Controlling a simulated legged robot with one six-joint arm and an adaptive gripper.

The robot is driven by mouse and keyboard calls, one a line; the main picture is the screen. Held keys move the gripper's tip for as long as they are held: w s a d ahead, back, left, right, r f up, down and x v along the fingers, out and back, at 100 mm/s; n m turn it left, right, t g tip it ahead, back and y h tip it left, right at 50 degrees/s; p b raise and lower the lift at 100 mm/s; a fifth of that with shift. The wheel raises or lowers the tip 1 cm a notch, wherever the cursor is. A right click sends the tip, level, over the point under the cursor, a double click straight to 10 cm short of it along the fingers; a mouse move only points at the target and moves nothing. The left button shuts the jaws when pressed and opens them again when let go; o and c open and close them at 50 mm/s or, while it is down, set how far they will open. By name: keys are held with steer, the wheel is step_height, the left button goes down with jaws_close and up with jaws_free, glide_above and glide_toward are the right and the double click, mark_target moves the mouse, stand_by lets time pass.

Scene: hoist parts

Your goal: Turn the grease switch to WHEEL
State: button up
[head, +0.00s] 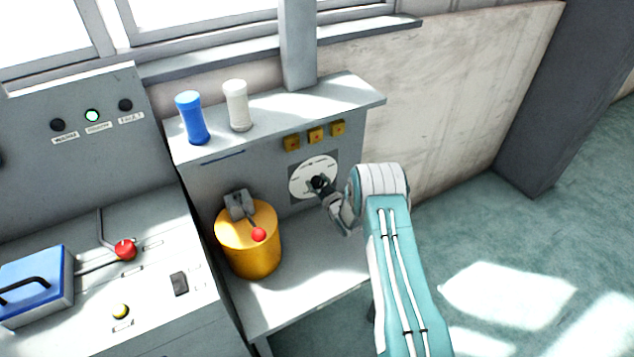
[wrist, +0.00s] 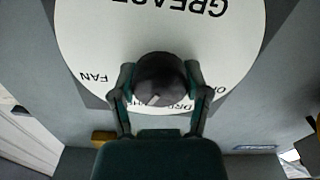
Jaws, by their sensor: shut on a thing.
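The grease switch has a round white dial (head: 308,168) on the grey cabinet's front panel. The dial also fills the upper part of the wrist view (wrist: 100,40), with its lettering upside down. GREASE stands at the top edge, FAN at the left, and other partly hidden labels at the bottom and right. I cannot read WHEEL. The dark round knob (wrist: 160,72) at the dial's middle has a pale mark low on its face, pointing down and slightly left. My gripper (head: 321,185), also in the wrist view (wrist: 159,80), is shut on the knob, one finger on each side.
Several small yellow boxes (head: 316,135) sit above the dial. A yellow drum (head: 250,258) with a red-knobbed lever stands left of my gripper. Blue (head: 191,118) and white (head: 237,106) bottles stand on the cabinet top. A console (head: 165,300) is at left; open floor lies right.

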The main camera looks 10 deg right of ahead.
steer(key=o, duration=1.2)
steer(key=shift+w+a, duration=0.1)
steer(key=shift+c, duration=0.2)
steer(key=v, duration=1.2)
